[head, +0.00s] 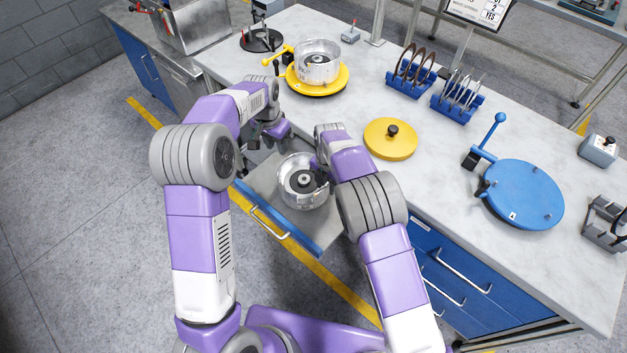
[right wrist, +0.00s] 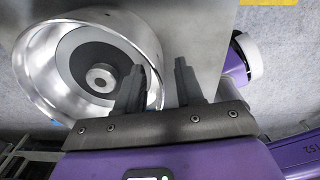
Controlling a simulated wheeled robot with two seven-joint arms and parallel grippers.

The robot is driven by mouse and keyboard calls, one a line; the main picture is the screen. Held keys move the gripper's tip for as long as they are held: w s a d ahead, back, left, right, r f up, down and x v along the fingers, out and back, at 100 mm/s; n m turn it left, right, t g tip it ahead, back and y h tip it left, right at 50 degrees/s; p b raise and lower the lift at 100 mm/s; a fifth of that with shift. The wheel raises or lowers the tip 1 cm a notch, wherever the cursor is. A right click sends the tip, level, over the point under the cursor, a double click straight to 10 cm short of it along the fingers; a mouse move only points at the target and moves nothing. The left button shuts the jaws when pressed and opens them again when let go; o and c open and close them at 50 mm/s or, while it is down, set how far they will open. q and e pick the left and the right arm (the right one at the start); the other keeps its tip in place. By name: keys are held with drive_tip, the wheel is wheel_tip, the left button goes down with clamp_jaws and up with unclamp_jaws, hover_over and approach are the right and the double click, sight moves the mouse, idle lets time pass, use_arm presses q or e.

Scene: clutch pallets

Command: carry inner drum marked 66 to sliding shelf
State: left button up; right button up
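A silvery open-topped drum (head: 303,182) with a dark ring and a central hub sits on the pulled-out sliding shelf (head: 262,180). The drum also fills the upper left of the right wrist view (right wrist: 32,75). A second silvery drum (head: 318,68) sits on the yellow round fixture on the bench.
A yellow lid (head: 391,138) with a black knob lies on the bench, right of my right arm. Blue racks (head: 410,78) with rings and plates stand behind it. A blue round fixture (head: 523,194) with a lever is at the right. Closed blue drawers (head: 455,270) are below.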

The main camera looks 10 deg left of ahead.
wheel_tip(320, 180, up, 12)
idle(0.5)
idle(0.3)
